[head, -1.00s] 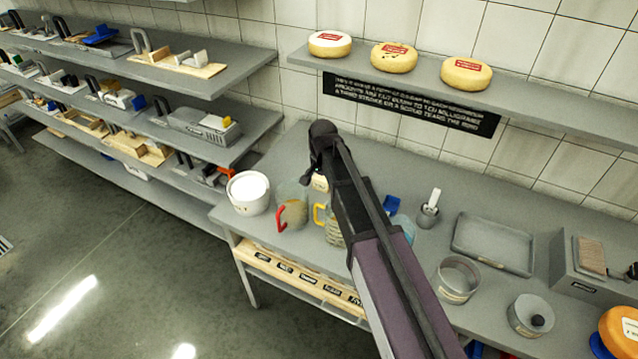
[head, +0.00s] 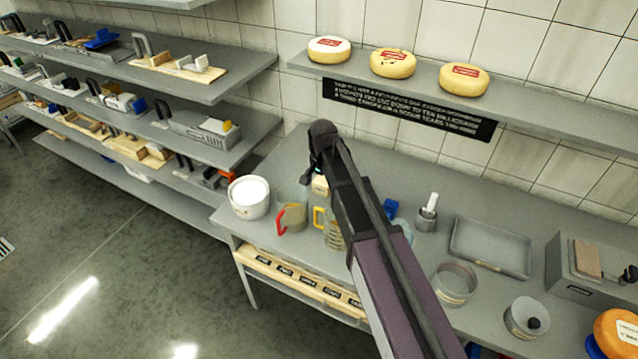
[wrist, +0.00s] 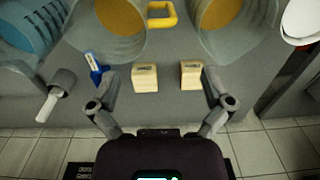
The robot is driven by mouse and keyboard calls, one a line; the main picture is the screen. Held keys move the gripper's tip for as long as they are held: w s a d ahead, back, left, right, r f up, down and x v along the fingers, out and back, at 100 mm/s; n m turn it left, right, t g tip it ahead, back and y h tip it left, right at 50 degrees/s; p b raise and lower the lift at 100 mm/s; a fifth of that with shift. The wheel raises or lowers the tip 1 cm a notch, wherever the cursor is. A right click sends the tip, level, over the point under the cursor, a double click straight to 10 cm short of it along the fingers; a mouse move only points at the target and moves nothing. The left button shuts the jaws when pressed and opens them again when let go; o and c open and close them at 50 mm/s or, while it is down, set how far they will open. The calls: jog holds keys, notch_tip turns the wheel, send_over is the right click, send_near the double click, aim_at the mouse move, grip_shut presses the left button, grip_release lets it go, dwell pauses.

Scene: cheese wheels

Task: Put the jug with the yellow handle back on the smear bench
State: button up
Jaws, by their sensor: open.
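The jug with the yellow handle (head: 333,230) stands on the grey bench (head: 392,268), partly hidden behind my arm in the head view. It is clear, with yellowish contents. In the wrist view the jug (wrist: 122,22) is at the top, its yellow handle (wrist: 162,15) to its right. My gripper (wrist: 160,78) is open, with its fingers spread over the bench on the wall side of the jug, apart from it. Two small pale wooden blocks (wrist: 145,78) (wrist: 191,76) show between the fingers. Nothing is held.
A red-handled jug (head: 292,214) and a white tub (head: 249,197) stand left of the yellow-handled jug. A bluish jug (wrist: 28,30), a blue item (wrist: 95,68) and a pot with a white-handled tool (wrist: 58,88) are on the other side. A grey tray (head: 490,248) lies farther right.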

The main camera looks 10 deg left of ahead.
jog(key=s+d+n, duration=0.2)
jog(key=s+d, duration=0.6)
jog(key=d, duration=0.4)
jog(key=s+d+n, duration=0.2)
jog(key=s+d, duration=0.5)
jog(key=d, duration=0.6)
jog(key=shift+s+d, duration=0.25)
jog(key=shift+s, duration=0.15)
